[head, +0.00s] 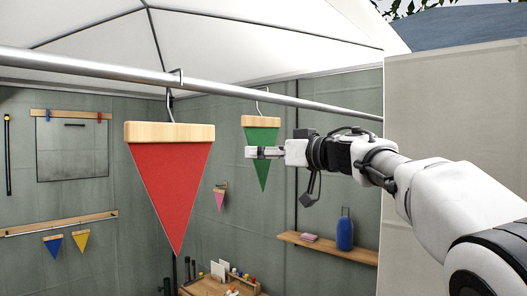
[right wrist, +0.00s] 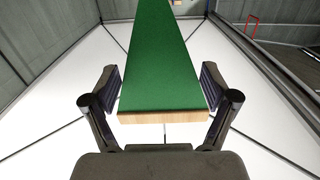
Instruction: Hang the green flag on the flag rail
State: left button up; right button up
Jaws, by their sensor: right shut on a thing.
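The green flag (head: 262,170) is a cloth triangle under a wooden bar, with a thin metal hook on top. It is upright below the flag rail (head: 100,68), a long grey metal bar. The hook's top shows at the rail's height; I cannot tell whether it rests on it. My right gripper (head: 264,152) is shut on the green flag, across its cloth just below the wooden bar. In the right wrist view the green flag (right wrist: 165,60) lies between the two fingers (right wrist: 162,100). My left gripper is not in view.
A red flag (head: 172,190) hangs by its hook from the rail, left of the green one. Small blue, yellow and pink flags are on the back walls. A wooden shelf (head: 325,248) holds a blue bottle (head: 345,232). A pale panel (head: 455,105) stands at right.

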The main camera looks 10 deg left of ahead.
jog(key=s+d+f+b, duration=0.1)
jog(key=s+d+f, duration=0.1)
jog(key=s+d, duration=0.2)
jog(key=d, duration=0.3)
jog(key=shift+s+d+f, duration=0.3)
jog(key=shift+s+d, duration=0.1)
dwell(0.3)
jog(key=o, duration=0.9)
